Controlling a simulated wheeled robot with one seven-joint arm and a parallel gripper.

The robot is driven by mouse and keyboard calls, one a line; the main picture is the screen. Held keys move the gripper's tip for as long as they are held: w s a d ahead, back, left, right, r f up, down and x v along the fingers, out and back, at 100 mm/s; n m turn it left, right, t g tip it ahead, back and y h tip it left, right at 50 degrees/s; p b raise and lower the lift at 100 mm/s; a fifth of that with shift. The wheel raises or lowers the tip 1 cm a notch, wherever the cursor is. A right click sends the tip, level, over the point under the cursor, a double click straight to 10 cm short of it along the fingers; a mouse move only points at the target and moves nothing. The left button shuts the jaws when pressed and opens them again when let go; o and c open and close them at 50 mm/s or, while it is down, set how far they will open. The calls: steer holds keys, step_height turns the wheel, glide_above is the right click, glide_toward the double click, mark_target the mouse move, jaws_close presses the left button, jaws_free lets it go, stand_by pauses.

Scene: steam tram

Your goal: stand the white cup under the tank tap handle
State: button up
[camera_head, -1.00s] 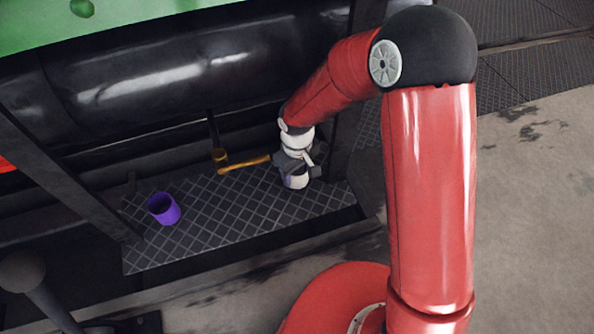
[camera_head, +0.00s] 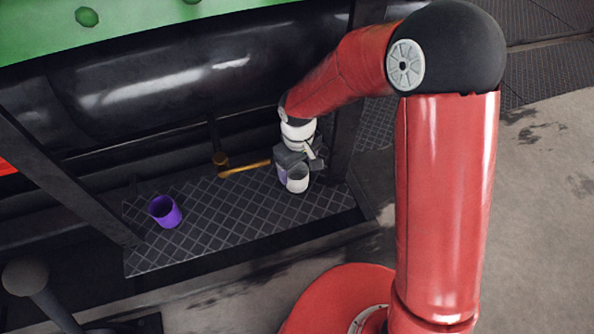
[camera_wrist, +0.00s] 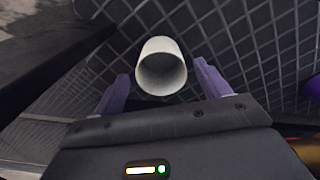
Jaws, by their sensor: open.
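The white cup (camera_head: 297,181) stands on the patterned metal plate, just below my gripper (camera_head: 291,174) in the head view. The wrist view shows the cup (camera_wrist: 161,68) with its round mouth facing the camera. My gripper's two purple fingers (camera_wrist: 161,72) are open on either side of the cup, with a gap showing at each side. Part of the cup is hidden by the gripper in the head view. The brass tap (camera_head: 220,160) hangs from a thin pipe to the left, with its long yellow handle (camera_head: 245,167) reaching towards my gripper.
A purple cup (camera_head: 165,211) stands on the left part of the metal plate (camera_head: 235,215). The plate between it and the white cup is clear. A dark post (camera_head: 70,180) stands at the left, and the black tank (camera_head: 180,75) overhangs behind.

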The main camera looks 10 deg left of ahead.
mark_target(297, 176)
steer(key=shift+o, duration=0.5)
step_height(297, 176, up, 3)
steer(key=shift+f, duration=0.15)
steer(key=shift+w+f+b, duration=0.2)
steer(key=shift+w+b, duration=0.05)
steer(key=shift+b, duration=0.85)
steer(key=f+b, duration=0.1)
steer(key=f, duration=0.6)
steer(key=shift+s+a+f+b, duration=0.2)
steer(key=shift+b, duration=0.15)
steer(key=shift+r, duration=0.1)
steer(key=c, duration=1.2)
